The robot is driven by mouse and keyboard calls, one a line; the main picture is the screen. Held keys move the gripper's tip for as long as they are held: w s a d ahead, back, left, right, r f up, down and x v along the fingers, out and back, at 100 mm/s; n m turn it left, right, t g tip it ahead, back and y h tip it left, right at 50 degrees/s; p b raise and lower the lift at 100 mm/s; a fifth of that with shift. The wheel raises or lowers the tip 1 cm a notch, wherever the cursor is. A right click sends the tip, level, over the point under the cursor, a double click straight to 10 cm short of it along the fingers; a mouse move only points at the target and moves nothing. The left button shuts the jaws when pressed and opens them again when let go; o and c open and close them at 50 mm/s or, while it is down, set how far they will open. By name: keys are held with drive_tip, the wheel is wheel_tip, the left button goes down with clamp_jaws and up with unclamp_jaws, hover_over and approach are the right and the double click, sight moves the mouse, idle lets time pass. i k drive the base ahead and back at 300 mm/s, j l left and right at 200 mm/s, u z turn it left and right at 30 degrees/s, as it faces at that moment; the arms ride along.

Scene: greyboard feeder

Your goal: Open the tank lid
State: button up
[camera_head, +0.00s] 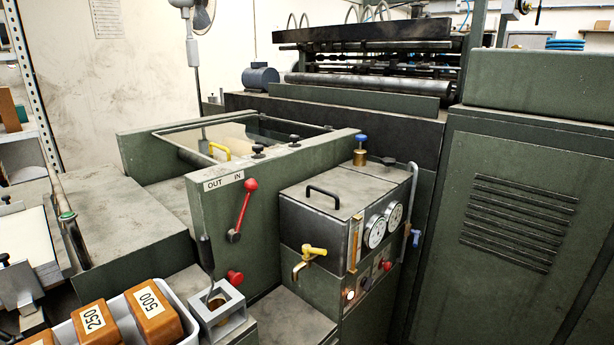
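The tank (310,259) is a dark green metal box in the middle of the view, with a worn grey lid (345,186) on top. The lid lies flat and looks shut. A black bar handle (323,194) stands on the lid near its left side. A yellow-handled tap (310,252) sticks out of the tank's front left. Two round gauges (375,231) sit on its right front face. My gripper is not in view.
A red lever (242,212) stands on the green panel left of the tank. A brass valve with a blue knob (361,150) rises behind the lid. A white tray (184,318) with orange weights (152,309) and a grey square block (217,308) are at the lower left.

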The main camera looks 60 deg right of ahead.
sight(340, 194)
drive_tip(key=i+l+z, duration=0.1)
drive_tip(key=z, duration=1.1)
drive_tip(key=i+j, duration=0.05)
